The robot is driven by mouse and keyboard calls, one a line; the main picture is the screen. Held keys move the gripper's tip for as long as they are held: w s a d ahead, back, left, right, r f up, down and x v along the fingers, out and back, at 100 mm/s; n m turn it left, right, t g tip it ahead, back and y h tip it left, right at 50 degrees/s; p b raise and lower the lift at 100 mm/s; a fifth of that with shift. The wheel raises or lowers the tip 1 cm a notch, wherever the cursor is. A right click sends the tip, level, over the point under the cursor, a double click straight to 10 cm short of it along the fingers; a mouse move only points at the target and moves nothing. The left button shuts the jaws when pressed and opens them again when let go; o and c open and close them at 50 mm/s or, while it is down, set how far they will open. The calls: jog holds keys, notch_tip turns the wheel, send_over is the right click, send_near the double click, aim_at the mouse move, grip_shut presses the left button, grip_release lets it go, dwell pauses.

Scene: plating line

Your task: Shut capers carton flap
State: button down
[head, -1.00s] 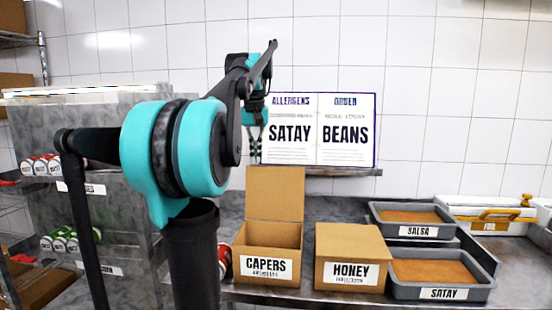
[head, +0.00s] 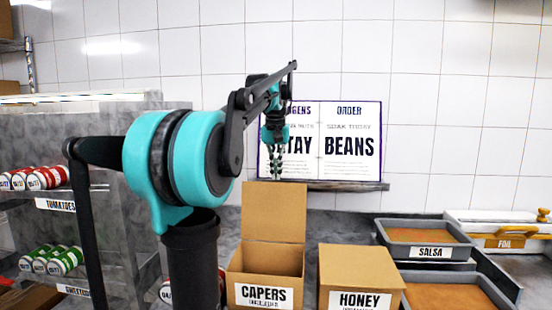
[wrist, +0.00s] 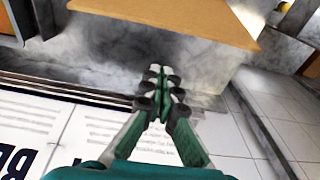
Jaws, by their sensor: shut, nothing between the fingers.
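The capers carton (head: 264,291) stands on the counter in the head view, in front of and below my arm. Its flap (head: 274,211) stands upright at the back edge, so the carton is open at the top. My gripper (head: 277,176) hangs fingers down above and behind the flap, in front of the open book. In the wrist view the fingers (wrist: 160,85) are together with nothing between them. A brown cardboard panel (wrist: 170,18) crosses the top of the wrist view, apart from the fingertips; it looks like the flap.
A closed honey carton (head: 358,268) stands just right of the capers carton. Salsa (head: 431,252) and satay trays are farther right, with a foil box (head: 505,241) behind. The order book (head: 350,140) rests on a wall ledge. A rack of cans (head: 50,178) is at left.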

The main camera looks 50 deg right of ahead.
jog(key=shift+s+a+f, duration=0.1)
jog(key=shift+s+a, duration=0.45)
jog(key=shift+a, duration=0.25)
jog(key=shift+s+a, duration=0.55)
jog(key=shift+a, duration=0.2)
